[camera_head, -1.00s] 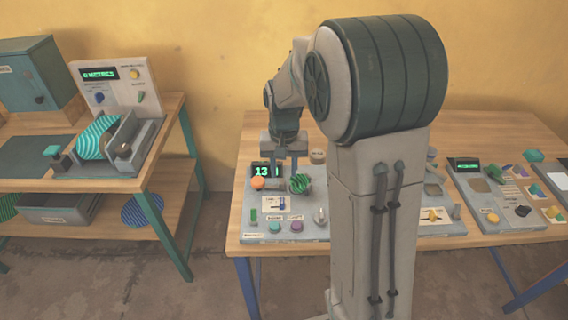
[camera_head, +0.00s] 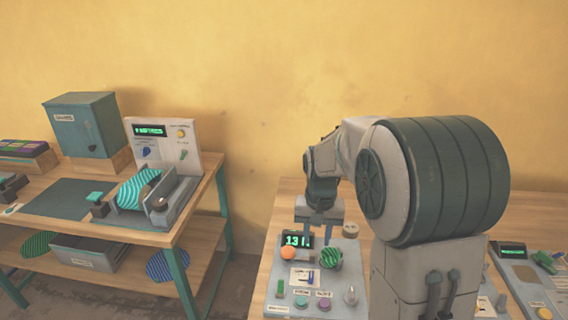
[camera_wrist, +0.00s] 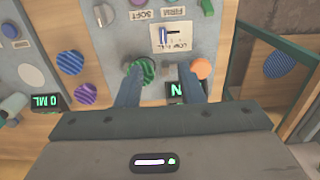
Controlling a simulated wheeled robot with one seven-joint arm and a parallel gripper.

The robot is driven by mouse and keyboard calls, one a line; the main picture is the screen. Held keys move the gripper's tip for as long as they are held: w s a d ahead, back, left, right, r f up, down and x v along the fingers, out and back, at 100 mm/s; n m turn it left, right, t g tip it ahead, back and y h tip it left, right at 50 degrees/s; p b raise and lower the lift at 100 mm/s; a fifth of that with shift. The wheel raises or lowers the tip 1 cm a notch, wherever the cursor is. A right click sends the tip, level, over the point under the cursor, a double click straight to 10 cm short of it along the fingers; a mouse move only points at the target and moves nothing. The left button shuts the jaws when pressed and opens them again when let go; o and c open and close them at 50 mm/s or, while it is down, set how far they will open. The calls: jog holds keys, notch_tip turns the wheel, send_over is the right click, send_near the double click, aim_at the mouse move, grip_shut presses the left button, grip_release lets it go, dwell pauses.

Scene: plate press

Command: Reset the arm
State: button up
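My arm reaches over the right-hand table. My gripper (camera_head: 319,219) hangs above the control panel (camera_head: 268,298) with its fingers pointing down. In the wrist view my gripper (camera_wrist: 160,78) has its two fingers apart, with nothing held between them. The green striped knob (camera_wrist: 147,70) is by the left fingertip; whether they touch cannot be told. The orange knob (camera_wrist: 201,68) is just beyond the right fingertip. In the head view the green striped knob (camera_head: 331,257) and orange knob (camera_head: 288,253) lie below the gripper. The lit display (camera_head: 297,239) is partly covered by a finger in the wrist view.
The left table (camera_head: 208,185) carries a plate press with a striped disc (camera_head: 137,188) and a teal cabinet (camera_head: 85,125). A grey bin (camera_head: 88,253) and striped plates sit on its lower shelf. A gap separates the tables. The yellow wall (camera_head: 250,60) stands behind.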

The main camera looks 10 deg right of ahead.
jog(key=s+r+n+t, duration=0.1)
jog(key=s+r, duration=0.2)
jog(key=s, duration=0.7)
jog(key=s+r+n+t, duration=0.1)
jog(key=s+r+t, duration=0.1)
jog(key=s, duration=0.8)
jog(key=shift+d+r+n, duration=0.15)
jog(key=shift+r+n, duration=0.15)
jog(key=shift+r, duration=0.4)
jog(key=shift+w, duration=0.1)
